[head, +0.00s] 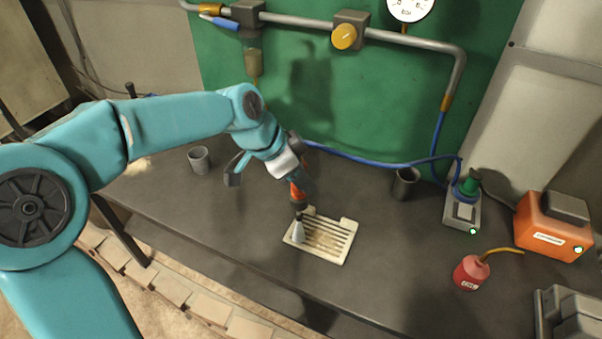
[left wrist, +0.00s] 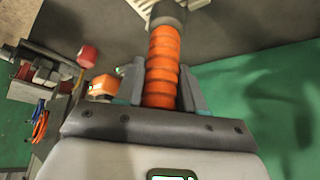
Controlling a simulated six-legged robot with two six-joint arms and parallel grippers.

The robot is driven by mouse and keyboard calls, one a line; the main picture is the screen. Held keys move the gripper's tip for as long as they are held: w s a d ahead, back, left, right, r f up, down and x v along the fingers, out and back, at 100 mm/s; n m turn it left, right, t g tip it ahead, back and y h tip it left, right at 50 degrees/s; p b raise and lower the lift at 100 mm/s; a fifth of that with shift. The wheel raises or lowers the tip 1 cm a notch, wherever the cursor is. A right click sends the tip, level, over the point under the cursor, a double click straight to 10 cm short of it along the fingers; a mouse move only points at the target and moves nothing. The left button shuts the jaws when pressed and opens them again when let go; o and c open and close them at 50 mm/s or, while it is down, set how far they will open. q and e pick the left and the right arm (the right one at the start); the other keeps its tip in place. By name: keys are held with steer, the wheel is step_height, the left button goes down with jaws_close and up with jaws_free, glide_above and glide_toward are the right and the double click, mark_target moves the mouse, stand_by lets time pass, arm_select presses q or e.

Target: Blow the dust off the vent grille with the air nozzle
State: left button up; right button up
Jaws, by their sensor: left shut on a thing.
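The vent grille (head: 335,241) is a cream slatted plate lying on the dark bench, with brownish dust over its slats. My left gripper (head: 299,187) is shut on the air nozzle, which has an orange ribbed grip and a pale tip (head: 298,231). The nozzle points down over the left part of the grille; I cannot tell whether the tip touches it. In the left wrist view the orange grip (left wrist: 162,70) stands between the two fingers, and a corner of the grille (left wrist: 140,8) shows at the top. My right gripper is not in view.
A blue hose (head: 375,163) runs along the back of the bench. A grey cup (head: 199,160) stands left, a dark cup (head: 405,184) behind the grille. To the right are a green-topped device (head: 463,208), a red oil can (head: 470,273) and an orange box (head: 553,232). Bench around the grille is clear.

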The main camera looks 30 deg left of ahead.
arm_select(q)
steer(key=shift+w+f, duration=0.15)
steer(key=shift+w, duration=0.1)
steer(key=shift+d, duration=0.2)
steer(key=shift+s+d, duration=0.15)
steer(key=shift+d, duration=0.35)
steer(key=d, duration=0.3)
steer(key=shift+w, duration=0.25)
steer(key=shift+s, duration=0.1)
steer(key=shift+d, duration=0.1)
